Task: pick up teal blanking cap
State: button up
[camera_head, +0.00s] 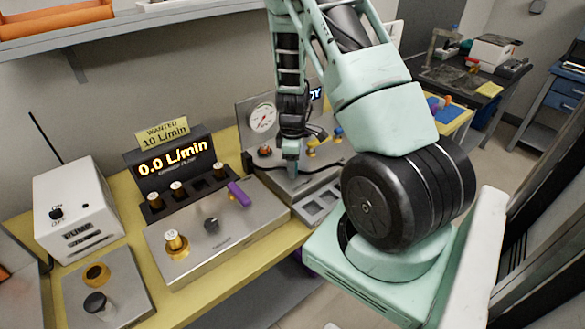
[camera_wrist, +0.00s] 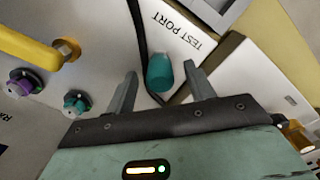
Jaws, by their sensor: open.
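In the wrist view the teal blanking cap (camera_wrist: 159,73) shows as a rounded teal cylinder beside the printed words TEST PORT. It lies in the gap between the two fingers of my gripper (camera_wrist: 160,76), apart from both of them as far as I can see. The gripper is open and empty. In the head view my gripper (camera_head: 291,168) points down over the panel with the round gauge (camera_head: 263,117). I cannot make out the cap in the head view.
In the wrist view a yellow handle (camera_wrist: 28,48), a purple fitting (camera_wrist: 24,83) and a smaller teal fitting (camera_wrist: 75,103) are at the left. A dark cable (camera_wrist: 143,50) runs close by the cap. The flow-meter unit (camera_head: 222,222) stands left of my gripper.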

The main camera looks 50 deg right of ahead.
jog(key=c, duration=0.9)
jog(key=shift+r, duration=0.1)
jog(key=shift+c, duration=0.2)
notch_tip(320, 180, up, 10)
jog(key=shift+f+b, duration=0.1)
jog(key=shift+b, duration=0.6)
